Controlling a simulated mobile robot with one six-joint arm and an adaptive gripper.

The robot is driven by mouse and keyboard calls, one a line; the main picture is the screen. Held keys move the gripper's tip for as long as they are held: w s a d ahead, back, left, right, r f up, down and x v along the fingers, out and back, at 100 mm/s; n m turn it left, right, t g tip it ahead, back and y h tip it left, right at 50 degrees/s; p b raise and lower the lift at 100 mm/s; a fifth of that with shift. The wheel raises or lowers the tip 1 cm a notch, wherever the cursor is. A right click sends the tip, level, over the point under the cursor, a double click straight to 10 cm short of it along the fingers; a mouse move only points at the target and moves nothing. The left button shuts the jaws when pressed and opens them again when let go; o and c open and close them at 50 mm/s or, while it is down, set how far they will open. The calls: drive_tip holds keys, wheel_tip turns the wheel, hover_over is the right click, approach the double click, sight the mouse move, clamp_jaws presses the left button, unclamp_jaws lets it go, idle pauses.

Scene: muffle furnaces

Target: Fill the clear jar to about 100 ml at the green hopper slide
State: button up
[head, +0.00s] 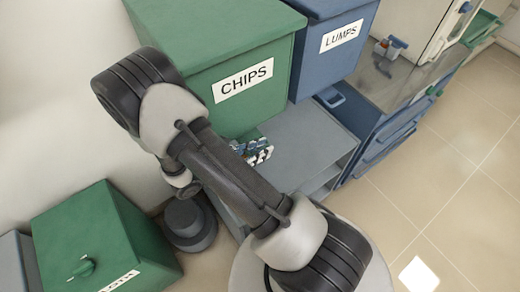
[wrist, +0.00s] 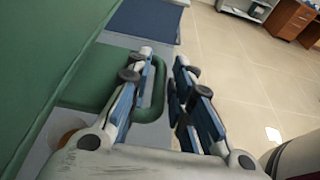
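The green hopper (head: 240,68), labelled CHIPS, stands at the upper middle of the head view. Its green side (wrist: 45,60) fills the left of the wrist view. A green loop handle (wrist: 157,95), apparently the hopper's slide, sticks out below it. My gripper (wrist: 166,70) is open, and the handle's end bar shows between its fingers; I cannot tell whether they touch it. In the head view my gripper (head: 262,152) is small and partly hidden behind my arm. I cannot make out the clear jar. A small brownish round patch (wrist: 69,138) shows beside the left finger, too covered to identify.
A blue hopper (head: 335,45) labelled LUMPS stands right of the green one, with a blue loop handle (head: 330,97). A grey shelf (head: 310,140) lies below. A green lidded bin (head: 100,240) stands lower left. The tiled floor (head: 450,170) at right is clear.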

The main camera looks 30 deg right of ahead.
drive_tip(key=shift+c, duration=0.5)
clamp_jaws()
drive_tip(key=shift+s, duration=1)
drive_tip(key=shift+w, duration=0.15)
idle(3.0)
drive_tip(key=shift+w, duration=1.05)
drive_tip(key=shift+o, duration=2.1)
unclamp_jaws()
drive_tip(key=shift+a, duration=0.1)
